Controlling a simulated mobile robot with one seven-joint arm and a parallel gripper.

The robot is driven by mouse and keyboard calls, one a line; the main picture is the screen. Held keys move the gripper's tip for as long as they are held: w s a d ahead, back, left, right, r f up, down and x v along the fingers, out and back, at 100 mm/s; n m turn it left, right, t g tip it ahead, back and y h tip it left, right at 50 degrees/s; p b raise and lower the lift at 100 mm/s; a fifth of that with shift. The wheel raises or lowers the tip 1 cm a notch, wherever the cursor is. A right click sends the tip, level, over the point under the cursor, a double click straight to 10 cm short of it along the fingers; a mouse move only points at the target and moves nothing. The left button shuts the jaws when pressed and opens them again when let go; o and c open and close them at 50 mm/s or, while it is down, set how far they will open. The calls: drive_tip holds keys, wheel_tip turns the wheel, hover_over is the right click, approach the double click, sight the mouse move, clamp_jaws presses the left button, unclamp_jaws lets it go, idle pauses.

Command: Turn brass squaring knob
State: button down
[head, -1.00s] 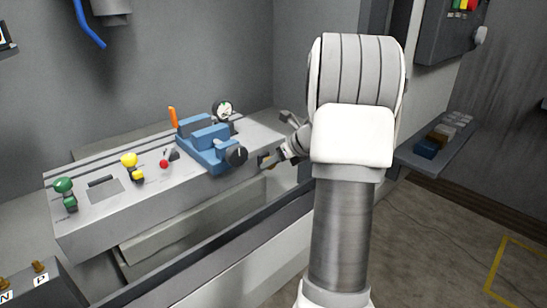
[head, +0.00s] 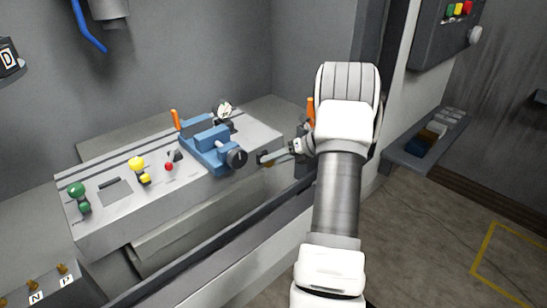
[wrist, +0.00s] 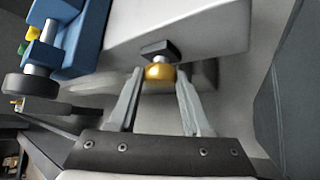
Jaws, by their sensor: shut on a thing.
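The brass squaring knob (wrist: 160,73) is a small gold-coloured round piece on a short silver shaft below a black block, at the edge of the grey machine table. My gripper (wrist: 158,70) has one finger on each side of it and is shut on it at the fingertips. In the head view the knob (head: 268,164) is small and partly hidden by my gripper (head: 272,160), at the right front end of the table.
A blue vise (head: 205,155) with a black round knob (head: 237,158) stands close left of my gripper. The grey table (head: 110,225) also carries a green knob (head: 78,195), a yellow knob (head: 138,164), a red ball lever (head: 169,167) and a dial gauge (head: 222,110). A shelf (head: 405,160) is at right.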

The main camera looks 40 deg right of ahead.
idle(0.4)
drive_tip(key=shift+c, duration=1.7)
unclamp_jaws()
drive_tip(key=shift+s+d, duration=0.1)
drive_tip(key=v, duration=1.2)
drive_tip(key=shift+p, duration=0.4)
